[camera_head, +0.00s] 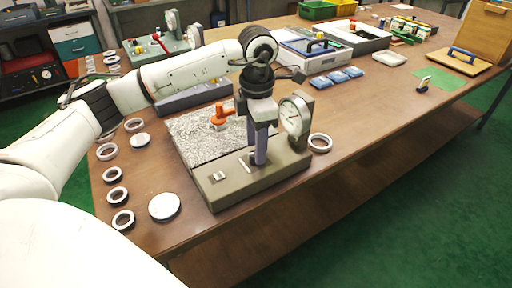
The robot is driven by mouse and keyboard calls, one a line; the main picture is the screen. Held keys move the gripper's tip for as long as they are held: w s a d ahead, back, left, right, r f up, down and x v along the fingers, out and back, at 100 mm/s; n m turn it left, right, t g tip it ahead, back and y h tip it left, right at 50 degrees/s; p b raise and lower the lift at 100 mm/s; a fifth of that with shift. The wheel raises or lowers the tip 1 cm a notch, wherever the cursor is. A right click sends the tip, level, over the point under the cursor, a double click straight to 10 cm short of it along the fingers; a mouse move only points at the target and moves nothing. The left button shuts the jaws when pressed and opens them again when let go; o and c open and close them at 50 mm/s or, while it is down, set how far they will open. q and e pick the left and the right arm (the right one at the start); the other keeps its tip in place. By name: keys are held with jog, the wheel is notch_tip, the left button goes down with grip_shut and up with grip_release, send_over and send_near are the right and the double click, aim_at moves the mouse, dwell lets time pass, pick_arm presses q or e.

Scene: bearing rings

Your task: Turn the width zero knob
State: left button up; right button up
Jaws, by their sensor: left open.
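A grey-green measuring fixture (275,182) stands on the brown bench, with a speckled plate (196,138) behind its front block. An upright round dial gauge (294,117) is on its right side, and an orange clamp-like part (219,117) rises from the plate. Small pale fittings (217,177) sit on the block's top at left. My left gripper (258,160) points down over the block, left of the dial, and is open; whether it touches anything is unclear. I cannot tell which part is the width zero knob; the gripper may hide it. My right gripper is not in view.
Several bearing rings, such as one at the front left (123,219), line the bench's left side. A flat disc (164,206) lies near the front edge, and another ring (320,142) lies right of the dial. Blue pads (346,76) and trays lie farther back.

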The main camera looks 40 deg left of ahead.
pick_arm(q)
notch_tip(320, 180, up, 9)
jog(key=shift+d+f, duration=0.15)
jog(key=shift+s, duration=0.1)
dwell(0.4)
